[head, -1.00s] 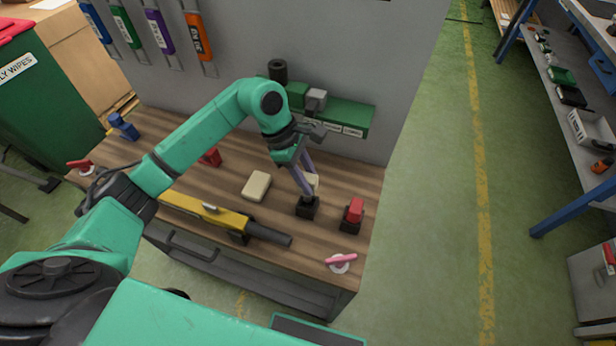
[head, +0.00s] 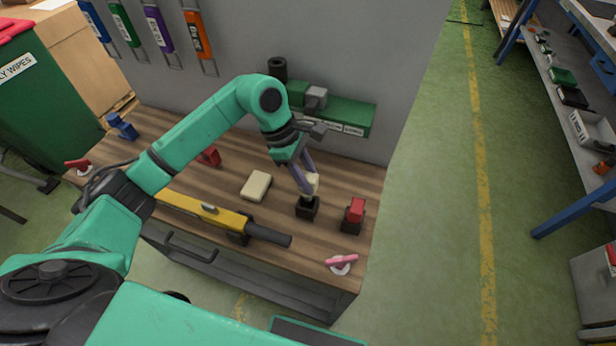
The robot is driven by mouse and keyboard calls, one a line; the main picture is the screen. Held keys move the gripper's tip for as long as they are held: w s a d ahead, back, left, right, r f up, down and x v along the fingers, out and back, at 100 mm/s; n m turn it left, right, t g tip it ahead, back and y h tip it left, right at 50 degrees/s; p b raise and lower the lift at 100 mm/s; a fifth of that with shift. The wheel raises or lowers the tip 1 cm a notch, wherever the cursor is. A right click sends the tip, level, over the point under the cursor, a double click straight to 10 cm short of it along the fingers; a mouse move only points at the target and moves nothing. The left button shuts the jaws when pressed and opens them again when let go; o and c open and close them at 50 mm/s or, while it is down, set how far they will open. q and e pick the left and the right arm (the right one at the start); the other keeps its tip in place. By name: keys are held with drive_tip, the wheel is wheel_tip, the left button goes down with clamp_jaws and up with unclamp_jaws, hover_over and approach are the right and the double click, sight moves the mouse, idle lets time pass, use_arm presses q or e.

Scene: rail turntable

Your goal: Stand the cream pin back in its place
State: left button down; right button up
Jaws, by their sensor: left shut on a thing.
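The cream pin (head: 312,184) is between the fingers of my left gripper (head: 309,184), at the right part of the wooden bench. My left gripper is shut on it and points down. The pin is roughly upright, right above a small black block (head: 307,208) on the bench. I cannot tell whether its lower end is inside the block, as the fingers hide part of it. My right gripper is not in view.
A red block on a black base (head: 354,212) stands just right of the black block. A pink handle (head: 342,262) is at the front right corner. A cream box (head: 256,186) and a yellow tool (head: 205,208) lie left. A green shelf (head: 345,115) stands behind.

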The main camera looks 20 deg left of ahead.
use_arm(q)
drive_tip(key=shift+f+b, duration=2.7)
drive_tip(key=shift+f, duration=0.1)
drive_tip(key=shift+c, duration=2.2)
unclamp_jaws()
drive_tip(key=shift+r, duration=0.1)
drive_tip(key=b+v, duration=0.1)
drive_tip(key=v, duration=1.3)
drive_tip(key=shift+r+b, duration=0.25)
drive_tip(key=shift+b, duration=0.05)
